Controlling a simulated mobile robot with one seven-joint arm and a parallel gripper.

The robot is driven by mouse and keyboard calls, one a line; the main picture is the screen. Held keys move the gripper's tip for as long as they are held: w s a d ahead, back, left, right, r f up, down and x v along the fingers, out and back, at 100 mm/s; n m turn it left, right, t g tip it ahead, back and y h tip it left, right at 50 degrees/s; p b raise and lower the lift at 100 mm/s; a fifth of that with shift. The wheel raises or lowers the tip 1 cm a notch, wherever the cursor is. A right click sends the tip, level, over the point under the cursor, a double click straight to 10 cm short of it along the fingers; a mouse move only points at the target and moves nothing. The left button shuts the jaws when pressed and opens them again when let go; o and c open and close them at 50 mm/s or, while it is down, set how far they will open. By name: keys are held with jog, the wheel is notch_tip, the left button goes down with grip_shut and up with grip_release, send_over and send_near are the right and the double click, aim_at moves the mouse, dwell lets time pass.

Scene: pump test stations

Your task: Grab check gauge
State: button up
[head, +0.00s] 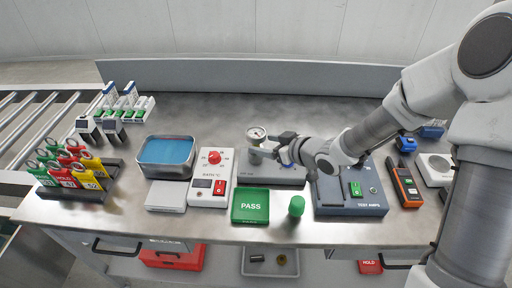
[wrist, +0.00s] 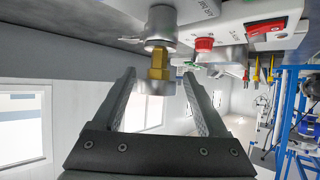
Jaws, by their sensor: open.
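The check gauge (head: 257,133) has a round white dial and stands upright on a grey station block (head: 270,174) in the middle of the bench. My gripper (head: 272,145) reaches in from the right, level, just beside and below the dial. In the wrist view the picture is turned over, and my open gripper (wrist: 160,76) has a finger on each side of a brass fitting (wrist: 159,64) that joins a silver socket on the station. I cannot tell whether the fingers touch it. The dial face is not clear in the wrist view.
A white box with a red knob (head: 214,158) and a blue bath (head: 166,154) stand left of the station. In front are a green PASS pad (head: 250,206) and a green-capped item (head: 296,206). A test box (head: 348,205) stands right, under my arm. Tagged clips fill a rack at far left.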

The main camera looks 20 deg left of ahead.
jog(key=x, duration=0.5)
jog(key=shift+w+b, duration=0.1)
jog(key=shift+b, duration=0.25)
jog(key=shift+r, duration=0.1)
grip_shut()
